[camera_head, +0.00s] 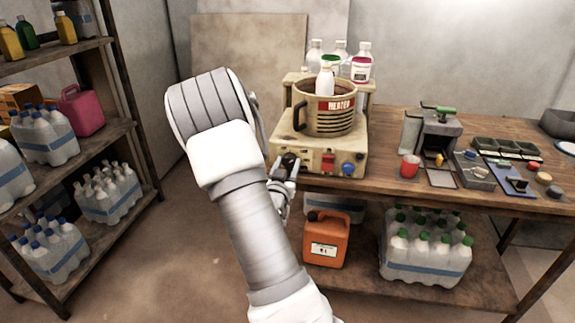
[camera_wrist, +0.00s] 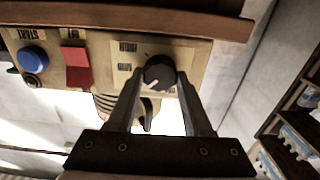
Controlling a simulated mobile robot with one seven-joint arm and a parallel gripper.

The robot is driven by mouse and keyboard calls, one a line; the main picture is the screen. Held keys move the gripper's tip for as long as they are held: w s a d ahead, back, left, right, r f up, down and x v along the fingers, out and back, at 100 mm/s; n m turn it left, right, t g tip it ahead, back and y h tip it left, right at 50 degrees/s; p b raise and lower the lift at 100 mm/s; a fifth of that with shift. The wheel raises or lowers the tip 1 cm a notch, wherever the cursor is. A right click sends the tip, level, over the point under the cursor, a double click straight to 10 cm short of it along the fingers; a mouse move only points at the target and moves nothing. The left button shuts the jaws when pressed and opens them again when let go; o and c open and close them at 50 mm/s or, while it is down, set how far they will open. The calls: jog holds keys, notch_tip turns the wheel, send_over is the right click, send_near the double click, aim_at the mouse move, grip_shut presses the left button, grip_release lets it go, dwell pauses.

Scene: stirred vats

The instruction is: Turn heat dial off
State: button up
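The heat dial (camera_wrist: 159,72) is a round black knob with a pale pointer mark, on the beige front panel of the heater (camera_wrist: 205,52). In the wrist view the panel appears upside down, and the mark points down and slightly left. My gripper (camera_wrist: 160,80) has its two fingers apart, one on each side of the dial. I cannot tell whether the fingertips touch it. In the head view my gripper (camera_head: 290,163) is at the left end of the heater's front (camera_head: 313,162), and the dial cannot be made out there.
A red switch (camera_wrist: 76,66) and a blue button (camera_wrist: 33,58) share the panel. A ribbed vat (camera_head: 325,118) labelled HEATER sits on top, with a white bottle in it. An orange jug (camera_head: 326,240) stands below.

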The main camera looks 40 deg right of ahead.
grip_shut()
jog(key=shift+n, duration=0.3)
jog(key=n, duration=0.3)
jog(key=shift+b, duration=0.35)
jog(key=n, duration=0.5)
jog(key=shift+w, duration=0.1)
jog(key=shift+n, duration=0.4)
jog(key=o, duration=0.6)
grip_release()
